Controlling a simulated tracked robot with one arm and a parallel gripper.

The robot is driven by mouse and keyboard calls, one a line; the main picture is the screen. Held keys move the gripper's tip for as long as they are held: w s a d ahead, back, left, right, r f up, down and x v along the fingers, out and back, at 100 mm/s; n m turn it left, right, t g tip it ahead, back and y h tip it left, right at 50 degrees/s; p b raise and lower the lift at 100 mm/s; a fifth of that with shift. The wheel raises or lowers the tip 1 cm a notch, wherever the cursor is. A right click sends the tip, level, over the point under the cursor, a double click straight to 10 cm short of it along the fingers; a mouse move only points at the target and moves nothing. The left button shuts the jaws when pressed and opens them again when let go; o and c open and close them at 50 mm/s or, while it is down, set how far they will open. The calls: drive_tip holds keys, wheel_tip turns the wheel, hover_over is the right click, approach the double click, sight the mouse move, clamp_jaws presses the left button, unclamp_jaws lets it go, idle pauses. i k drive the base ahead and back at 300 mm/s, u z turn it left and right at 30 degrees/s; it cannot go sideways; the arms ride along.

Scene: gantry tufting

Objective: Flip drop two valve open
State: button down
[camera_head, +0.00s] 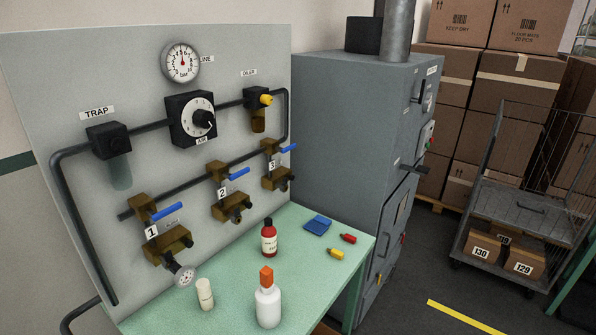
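The valve of drop two (230,190) is a brass body on the grey panel (120,75), below the black pipe, beside a white label marked 2. Its blue lever (239,173) points to the right and slightly up, out from the body. Drop one (160,230) on the left and drop three (277,165) on the right are similar brass valves, with blue levers also pointing right. Whether the levers lie along or across their pipes is hard to tell from this angle. My gripper is not in view.
The green bench (225,300) below the panel holds a white bottle with an orange cap (268,305), a red bottle (269,240), a pale cylinder (205,294) and small fittings. A grey cabinet (340,130) stands right of the panel. A wire cart (520,210) stands farther right.

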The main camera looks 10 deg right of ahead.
sight(230, 177)
drive_tip(key=i, duration=1.35)
drive_tip(key=u, duration=0.5)
